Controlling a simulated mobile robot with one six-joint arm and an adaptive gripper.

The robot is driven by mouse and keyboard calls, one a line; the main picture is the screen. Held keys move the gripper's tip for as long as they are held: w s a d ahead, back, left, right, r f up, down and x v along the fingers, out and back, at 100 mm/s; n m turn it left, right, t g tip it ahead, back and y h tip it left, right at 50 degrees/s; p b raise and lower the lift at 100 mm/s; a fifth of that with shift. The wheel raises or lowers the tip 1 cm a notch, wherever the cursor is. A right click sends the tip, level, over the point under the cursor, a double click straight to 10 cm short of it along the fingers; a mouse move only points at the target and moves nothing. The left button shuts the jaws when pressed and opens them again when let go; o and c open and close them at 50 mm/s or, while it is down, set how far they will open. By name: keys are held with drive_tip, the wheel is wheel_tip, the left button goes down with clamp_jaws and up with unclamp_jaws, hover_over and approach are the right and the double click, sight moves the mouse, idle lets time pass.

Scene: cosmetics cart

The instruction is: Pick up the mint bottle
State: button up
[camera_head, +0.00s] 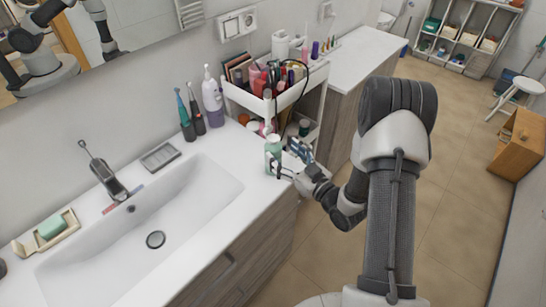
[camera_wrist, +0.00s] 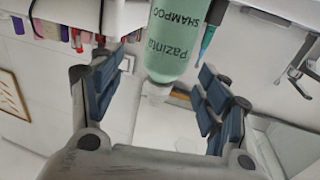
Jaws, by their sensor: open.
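The mint bottle (camera_head: 273,149) stands upright on the white sink counter near its right end, beside the cart. In the wrist view the mint bottle (camera_wrist: 172,42) appears upside down, with dark "SHAMPOO" lettering and its pale neck toward the gripper's palm. My gripper (camera_head: 285,160) reaches in from the right at the bottle's side. Its fingers are spread, with blue pads. In the wrist view my gripper (camera_wrist: 160,88) is open, with the bottle in the gap between the fingers and visible space on both sides. Nothing is held.
A white cart (camera_head: 285,96) full of cosmetics stands behind the bottle. The sink basin (camera_head: 140,220) lies to the left. A soap dish (camera_head: 46,234) is at the far left.

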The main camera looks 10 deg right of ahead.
sight(278, 153)
drive_tip(key=x, duration=0.2)
drive_tip(key=b+x, duration=0.1)
drive_tip(key=x, duration=0.1)
drive_tip(key=shift+w+a+f, duration=0.1)
drive_tip(key=shift+a+f, duration=0.1)
drive_tip(key=shift+a, duration=0.25)
drive_tip(key=shift+w+a, duration=0.1)
drive_tip(key=shift+w, duration=0.25)
drive_tip(key=c, duration=1.2)
